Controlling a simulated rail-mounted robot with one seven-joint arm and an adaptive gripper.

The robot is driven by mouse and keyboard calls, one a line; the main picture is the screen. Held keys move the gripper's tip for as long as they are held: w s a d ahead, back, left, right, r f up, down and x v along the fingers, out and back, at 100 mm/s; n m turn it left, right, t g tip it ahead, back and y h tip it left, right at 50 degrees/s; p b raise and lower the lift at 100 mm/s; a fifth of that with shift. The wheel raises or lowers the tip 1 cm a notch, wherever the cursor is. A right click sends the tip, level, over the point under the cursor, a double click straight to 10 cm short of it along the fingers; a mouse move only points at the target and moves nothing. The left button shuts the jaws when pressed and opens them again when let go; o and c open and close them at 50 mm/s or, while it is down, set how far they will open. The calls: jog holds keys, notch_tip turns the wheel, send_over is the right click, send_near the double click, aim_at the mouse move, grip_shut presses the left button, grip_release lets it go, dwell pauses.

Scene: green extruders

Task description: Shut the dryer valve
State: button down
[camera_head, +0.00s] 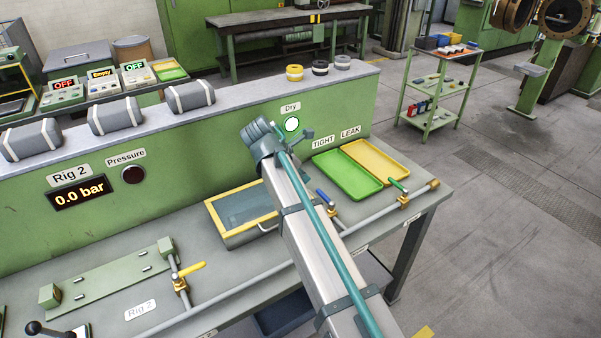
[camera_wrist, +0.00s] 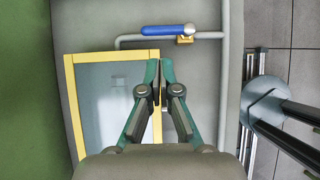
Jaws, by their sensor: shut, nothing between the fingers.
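A blue valve handle (camera_head: 325,196) stands right of a yellow-framed box with a glassy top (camera_head: 240,207). In the wrist view the blue handle (camera_wrist: 167,30) lies along a short pipe that branches off a longer pipe (camera_wrist: 224,85). Its brass fitting (camera_wrist: 184,40) is at the handle's right end. My gripper (camera_wrist: 157,82) is shut and empty. In the wrist view it appears over the right edge of the yellow-framed box (camera_wrist: 110,57), below and apart from the handle. In the head view my arm hides the fingers. A round lamp (camera_head: 291,124) under the "Dry" label glows white.
A yellow-handled valve (camera_head: 191,267) is at left and a green-handled valve (camera_head: 398,185) at right on the same bench. Green and yellow trays (camera_head: 347,174) lie behind. The pipe (camera_head: 240,290) runs along the bench front. The pressure display (camera_head: 80,192) reads 0.0 bar.

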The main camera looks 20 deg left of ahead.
aim_at(322, 193)
jog(key=p+x, duration=0.2)
jog(key=x, duration=0.8)
jog(key=shift+f+p, duration=0.15)
jog(key=shift+p, duration=0.15)
jog(key=shift+w+d, duration=0.1)
jog(key=shift+w, duration=0.1)
jog(key=shift+w, duration=0.1)
jog(key=shift+m, duration=0.3)
